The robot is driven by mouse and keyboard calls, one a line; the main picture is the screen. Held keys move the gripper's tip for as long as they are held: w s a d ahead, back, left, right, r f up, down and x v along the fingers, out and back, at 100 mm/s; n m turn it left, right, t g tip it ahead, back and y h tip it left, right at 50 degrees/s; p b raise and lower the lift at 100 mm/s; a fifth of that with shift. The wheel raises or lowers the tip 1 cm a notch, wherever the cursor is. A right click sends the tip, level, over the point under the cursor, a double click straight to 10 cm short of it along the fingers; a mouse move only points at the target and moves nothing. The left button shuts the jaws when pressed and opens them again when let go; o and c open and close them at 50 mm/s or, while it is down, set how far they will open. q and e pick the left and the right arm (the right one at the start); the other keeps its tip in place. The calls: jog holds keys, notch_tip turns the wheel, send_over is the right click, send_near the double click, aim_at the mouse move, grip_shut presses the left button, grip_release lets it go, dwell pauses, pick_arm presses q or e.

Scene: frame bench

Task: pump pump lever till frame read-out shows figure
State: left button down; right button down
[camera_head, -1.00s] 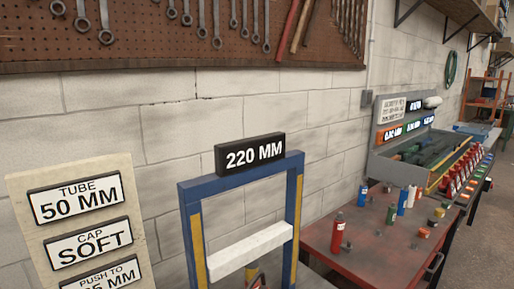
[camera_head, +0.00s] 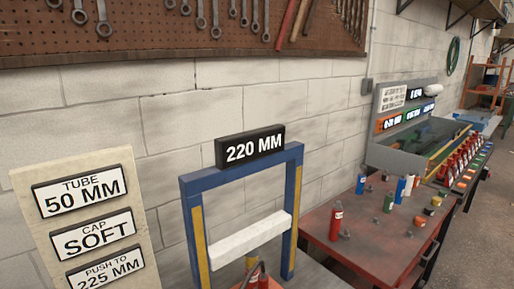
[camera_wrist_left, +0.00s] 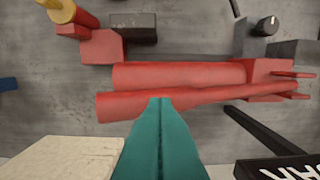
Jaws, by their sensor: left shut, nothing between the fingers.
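The blue press frame (camera_head: 290,215) stands in the head view with a white crossbar (camera_head: 251,234). Its black read-out (camera_head: 250,146) on top shows 220 MM. A cream board (camera_head: 85,220) at left reads TUBE 50 MM, CAP SOFT, PUSH TO 225 MM. Red pump parts (camera_head: 263,283) show at the bottom edge, mostly cut off. In the left wrist view, two long red bars (camera_wrist_left: 180,75) lie side by side; which is the lever I cannot tell. My left gripper (camera_wrist_left: 161,101), teal, is shut, its tips at the nearer bar; contact is unclear. My right gripper is not in view.
A red bench (camera_head: 375,230) with bottles and small parts stands right of the frame. A pegboard (camera_head: 150,35) with tools hangs behind. In the left wrist view, a red block (camera_wrist_left: 103,46), a grey knob box (camera_wrist_left: 262,35) and a cream piece (camera_wrist_left: 70,158) lie around the gripper.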

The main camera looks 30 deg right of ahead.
pick_arm(q)
notch_tip(320, 180, down, 8)
jog(key=b, duration=0.6)
jog(key=shift+f, duration=0.2)
jog(key=shift+r, duration=0.2)
notch_tip(320, 180, up, 8)
jog(key=p, duration=0.5)
jog(key=shift+p, duration=0.3)
